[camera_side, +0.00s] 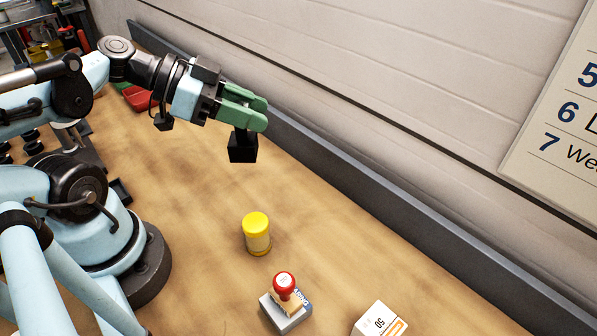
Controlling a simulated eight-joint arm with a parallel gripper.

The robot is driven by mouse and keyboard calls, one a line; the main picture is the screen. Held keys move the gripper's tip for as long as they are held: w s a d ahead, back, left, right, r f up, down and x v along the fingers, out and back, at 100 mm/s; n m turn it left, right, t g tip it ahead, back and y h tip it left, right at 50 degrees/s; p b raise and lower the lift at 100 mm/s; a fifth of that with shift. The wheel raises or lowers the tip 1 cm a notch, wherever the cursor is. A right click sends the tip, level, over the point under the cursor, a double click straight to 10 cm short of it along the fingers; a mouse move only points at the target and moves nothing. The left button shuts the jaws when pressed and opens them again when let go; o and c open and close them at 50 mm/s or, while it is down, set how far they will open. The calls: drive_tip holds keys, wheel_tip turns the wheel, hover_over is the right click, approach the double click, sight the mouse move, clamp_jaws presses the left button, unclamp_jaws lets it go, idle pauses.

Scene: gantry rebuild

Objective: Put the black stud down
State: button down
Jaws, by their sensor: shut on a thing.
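The black stud (243,149) is a dark, blocky piece that hangs below the green fingers of my gripper (250,120). My gripper is shut on it at its narrower upper part, and that part is partly hidden by the fingers. The stud looks held above the wooden bench, with no contact visible beneath it. The exact height is hard to tell from this view.
A yellow-capped jar (257,234) stands mid-bench. Below it is a red-knobbed stamp (285,290) on a grey block, and a white box (381,320) is at the bottom edge. A red tray (138,98) lies behind my arm. A grey rail (400,205) runs along the wall. Bare wood lies right of the jar.

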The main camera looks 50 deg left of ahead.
sight(246, 134)
wheel_tip(246, 134, up, 4)
drive_tip(key=s+d+m+g+h, duration=0.3)
drive_tip(key=m+g, duration=0.1)
drive_tip(key=m, duration=0.1)
drive_tip(key=f, duration=0.5)
drive_tip(key=shift+w+a+f, duration=0.15)
drive_tip(key=shift+w+f, duration=0.05)
drive_tip(key=shift+f, duration=0.1)
drive_tip(key=shift+w+a+f, duration=0.7)
drive_tip(key=shift+a+f, duration=1.1)
drive_tip(key=shift+f, duration=0.05)
drive_tip(key=shift+w+a+f, duration=0.75)
drive_tip(key=shift+a+f, duration=1.05)
drive_tip(key=shift+f, duration=0.1)
drive_tip(key=shift+w+a+f, duration=0.7)
drive_tip(key=shift+a+f, duration=1.1)
drive_tip(key=shift+f, duration=0.05)
drive_tip(key=c, duration=0.6)
unclamp_jaws()
drive_tip(key=shift+c, duration=0.2)
